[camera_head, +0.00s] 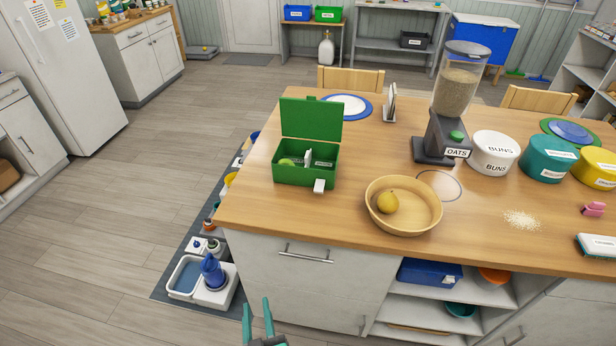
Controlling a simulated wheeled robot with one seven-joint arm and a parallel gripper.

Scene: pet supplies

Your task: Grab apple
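A round yellow-green fruit (388,202) lies in a wooden bowl (429,222) near the counter's front edge. A green box (291,178) with its lid raised stands to the left of the bowl. A small green rounded thing (286,163) shows inside it, partly hidden, beside white labelled dividers. I cannot tell for certain which of the two is the apple. My gripper (256,310) is at the bottom of the view, in front of the cabinet and well apart from both. Its teal fingers are spread with nothing between them.
The wooden counter (345,205) also holds an oats dispenser (457,95), a white buns tin (494,153), a teal tin (546,159) and a brush (598,246). A mat with pet bowls (185,277) lies left of the counter. The floor further left is clear.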

